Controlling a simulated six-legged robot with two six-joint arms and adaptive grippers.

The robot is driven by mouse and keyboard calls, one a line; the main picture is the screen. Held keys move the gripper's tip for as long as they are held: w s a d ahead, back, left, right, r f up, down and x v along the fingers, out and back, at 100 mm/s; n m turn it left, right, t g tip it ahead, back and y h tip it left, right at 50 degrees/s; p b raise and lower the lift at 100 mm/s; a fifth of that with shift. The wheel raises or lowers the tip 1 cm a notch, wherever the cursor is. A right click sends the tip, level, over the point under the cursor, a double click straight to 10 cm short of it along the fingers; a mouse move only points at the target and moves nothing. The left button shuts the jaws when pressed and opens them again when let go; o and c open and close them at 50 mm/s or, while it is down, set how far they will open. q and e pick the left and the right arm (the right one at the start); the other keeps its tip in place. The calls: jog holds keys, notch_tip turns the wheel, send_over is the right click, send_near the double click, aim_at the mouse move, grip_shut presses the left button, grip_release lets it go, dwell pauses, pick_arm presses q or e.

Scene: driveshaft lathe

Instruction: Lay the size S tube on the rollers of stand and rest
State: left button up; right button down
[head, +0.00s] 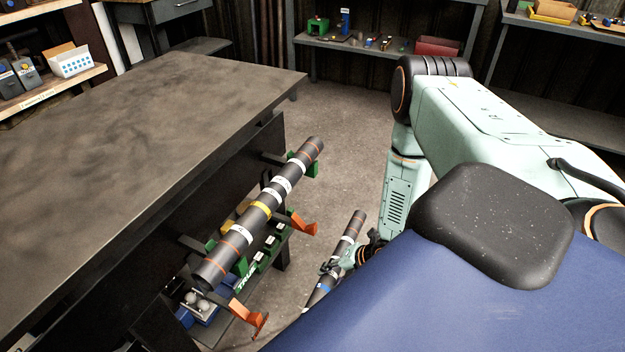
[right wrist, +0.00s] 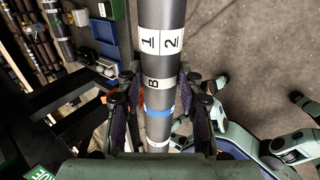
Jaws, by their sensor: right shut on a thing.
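My right gripper (head: 346,260) is shut on a dark grey tube (head: 351,226), low beside the workbench. The tube also shows in the right wrist view (right wrist: 158,52), running between the two fingers of the gripper (right wrist: 158,100). It has a white "1 2" label, a pale band with a letter like "B" and a blue band. I cannot read a size S on it. Its lower end is partly hidden by my body in the head view. No stand or rest with rollers can be made out clearly. My left gripper is not in view.
The workbench top (head: 140,115) is bare. Open floor (head: 352,128) lies beyond the held tube.

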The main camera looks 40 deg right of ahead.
jog(key=shift+s+d+p, duration=0.2)
jog(key=shift+s+d, duration=0.1)
jog(key=shift+s, duration=0.35)
jog(key=shift+s+d+p, duration=0.15)
jog(key=shift+s+d, duration=0.1)
jog(key=shift+s, duration=0.35)
